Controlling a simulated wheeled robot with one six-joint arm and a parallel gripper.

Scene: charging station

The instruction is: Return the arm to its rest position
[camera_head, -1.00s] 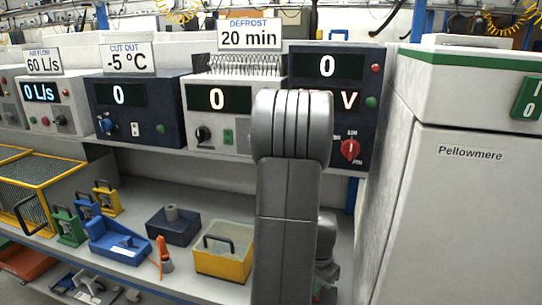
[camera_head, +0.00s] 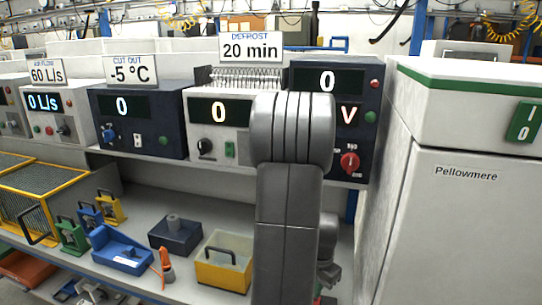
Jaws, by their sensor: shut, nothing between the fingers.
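My grey arm stands upright in the centre of the head view, its thick rounded joint at the top and a long link running down out of the picture. A smaller grey part of my arm shows low on its right side. I cannot make out my gripper or its fingers; the arm's own links may hide them. The arm covers part of the dark unit (camera_head: 305,78) with the "0" and "V" displays and part of the shelf behind it.
Instrument boxes line the upper shelf, including a white one (camera_head: 205,143) reading 0. A yellow bin (camera_head: 222,275), a blue tray (camera_head: 120,256), an orange tool (camera_head: 166,268) and a dark block (camera_head: 175,238) sit on the lower shelf (camera_head: 150,208). A white Pellowmere cabinet (camera_head: 460,235) stands right.

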